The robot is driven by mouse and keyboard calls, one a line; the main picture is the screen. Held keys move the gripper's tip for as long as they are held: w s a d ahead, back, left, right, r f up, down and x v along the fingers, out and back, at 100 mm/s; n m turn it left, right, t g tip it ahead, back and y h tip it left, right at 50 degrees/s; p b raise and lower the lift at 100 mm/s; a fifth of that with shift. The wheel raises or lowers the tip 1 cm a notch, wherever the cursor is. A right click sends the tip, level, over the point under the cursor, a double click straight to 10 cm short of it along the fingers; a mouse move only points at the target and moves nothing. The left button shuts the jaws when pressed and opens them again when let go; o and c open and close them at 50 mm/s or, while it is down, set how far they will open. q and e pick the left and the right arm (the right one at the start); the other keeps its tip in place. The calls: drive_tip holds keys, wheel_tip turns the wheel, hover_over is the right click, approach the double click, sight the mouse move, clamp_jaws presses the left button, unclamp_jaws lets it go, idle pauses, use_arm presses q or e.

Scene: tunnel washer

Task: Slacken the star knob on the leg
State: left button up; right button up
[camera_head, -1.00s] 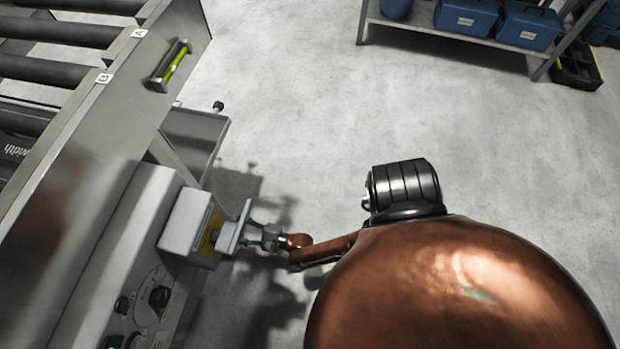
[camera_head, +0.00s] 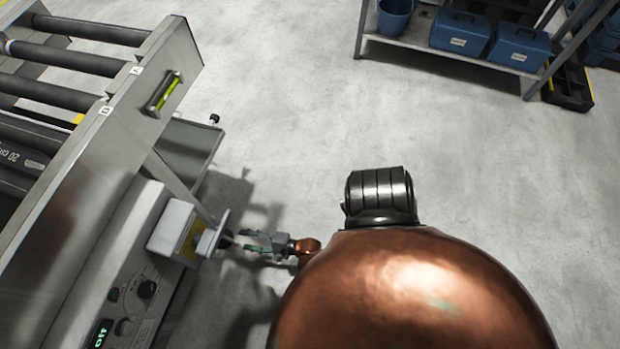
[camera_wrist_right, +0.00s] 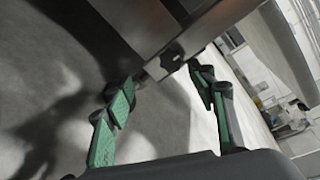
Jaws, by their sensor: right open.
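My right gripper (camera_head: 252,241) is open and empty, just right of the grey box on the machine side in the head view. In the right wrist view its green-padded fingers (camera_wrist_right: 163,77) stand apart. A dark knob with a lobed outline (camera_wrist_right: 172,63), which looks like the star knob, shows beyond and between the fingertips, against a metal leg or bracket (camera_wrist_right: 192,42). I see a gap between knob and fingers, but cannot tell its depth. In the head view this knob cannot be made out. My left gripper is not in view.
The grey box (camera_head: 176,228) with a yellow plate juts from the machine beside the gripper. A control panel (camera_head: 135,290) lies below it. A roller conveyor frame (camera_head: 150,90) with a green level vial is upper left. A shelf with blue boxes (camera_head: 460,32) stands far back. Open floor lies between.

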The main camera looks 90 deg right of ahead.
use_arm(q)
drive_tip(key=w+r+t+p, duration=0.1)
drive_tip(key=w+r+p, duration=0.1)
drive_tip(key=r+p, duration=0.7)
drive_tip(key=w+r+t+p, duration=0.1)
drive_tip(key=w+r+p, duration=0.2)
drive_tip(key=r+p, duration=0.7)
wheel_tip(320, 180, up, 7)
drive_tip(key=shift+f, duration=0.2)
use_arm(e)
drive_tip(key=s+a+r+n+g+y, duration=0.1)
drive_tip(key=s+n+g, duration=0.3)
drive_tip(key=s+n, duration=0.4)
drive_tip(key=s+a+r+n+g+y, duration=0.1)
drive_tip(key=s+n+g, duration=0.3)
drive_tip(key=s+n, duration=0.4)
drive_tip(key=s, duration=0.5)
drive_tip(key=shift+r, duration=0.35)
